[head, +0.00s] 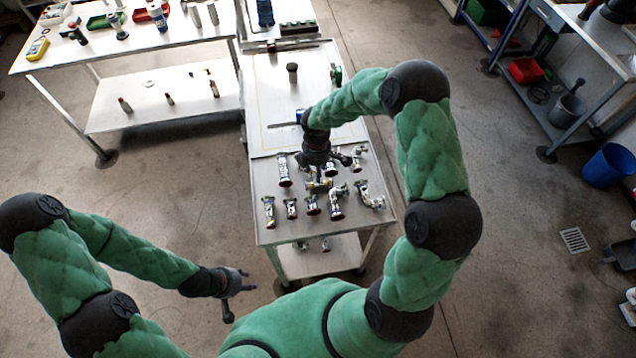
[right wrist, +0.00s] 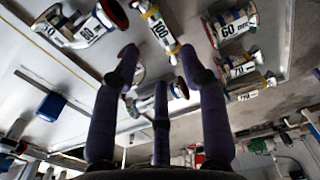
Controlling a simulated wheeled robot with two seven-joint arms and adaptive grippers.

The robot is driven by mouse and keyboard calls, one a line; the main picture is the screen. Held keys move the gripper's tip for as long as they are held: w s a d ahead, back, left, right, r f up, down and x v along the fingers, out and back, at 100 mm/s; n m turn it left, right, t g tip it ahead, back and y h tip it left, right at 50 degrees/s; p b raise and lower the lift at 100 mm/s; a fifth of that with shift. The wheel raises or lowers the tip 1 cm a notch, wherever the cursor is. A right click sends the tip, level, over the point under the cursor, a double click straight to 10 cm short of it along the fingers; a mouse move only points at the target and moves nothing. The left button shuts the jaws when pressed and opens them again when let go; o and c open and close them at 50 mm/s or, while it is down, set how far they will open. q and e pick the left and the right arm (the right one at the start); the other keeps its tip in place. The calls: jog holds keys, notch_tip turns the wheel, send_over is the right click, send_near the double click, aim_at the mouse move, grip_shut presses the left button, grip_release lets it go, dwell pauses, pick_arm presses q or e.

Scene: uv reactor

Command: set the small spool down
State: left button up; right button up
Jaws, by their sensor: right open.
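Several shiny metal pipe pieces with reddish-brown ends stand or lie on the near part of the central table (head: 262,235). I cannot tell for certain which is the small spool. My right gripper (head: 318,170) is over the middle of the group. Its fingers (right wrist: 165,75) are spread in the right wrist view, with nothing clasped between them. A yellowish piece labelled 100 (right wrist: 158,28) lies beyond the fingertips; a yellowish piece (head: 319,186) also shows just below the gripper in the head view. My left gripper (head: 238,290) is spread, empty, and off the table at its left.
Pieces labelled 50 (right wrist: 80,28), 60 (right wrist: 232,24) and 70 (right wrist: 240,68) surround the gripper closely. A dark knobbed part (head: 292,70) stands on the table's far part. A white workbench (head: 150,55) is at the left, a blue bin (head: 607,165) at the right.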

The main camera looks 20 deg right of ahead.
aim_at(319, 185)
jog(key=f, duration=0.3)
jog(key=shift+w+f, duration=0.15)
jog(key=shift+w, duration=0.05)
jog(key=shift+s+d+f, duration=0.15)
jog(key=shift+s+f, duration=0.1)
jog(key=shift+f, duration=0.25)
notch_tip(319, 185, down, 4)
jog(key=shift+d+r+b, duration=0.1)
jog(key=shift+d+b, duration=0.05)
jog(key=shift+b, duration=0.35)
grip_shut()
